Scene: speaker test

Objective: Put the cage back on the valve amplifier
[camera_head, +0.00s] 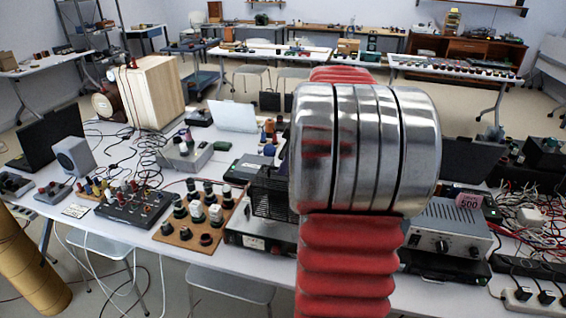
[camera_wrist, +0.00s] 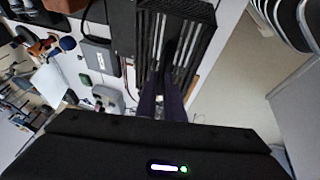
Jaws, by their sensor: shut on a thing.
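The black mesh cage (camera_head: 270,192) shows just left of my arm in the head view, at the amplifier's place; my arm hides its right part. The valve amplifier (camera_head: 258,241) is a low box with a pale front panel at the bench's front edge, also partly hidden. In the wrist view, the cage (camera_wrist: 201,42) appears as a dark slatted box at the top centre. My gripper (camera_wrist: 163,78) reaches up to it and is shut on it. The head view hides my gripper behind my arm. I cannot tell whether the cage rests on the amplifier or hangs just above it.
A wooden board of knobs (camera_head: 201,218) and a black control box (camera_head: 134,207) stand left of the amplifier. A silver unit (camera_head: 446,234) stands to the right, with tangled wires (camera_head: 520,205) beyond. The bench is crowded.

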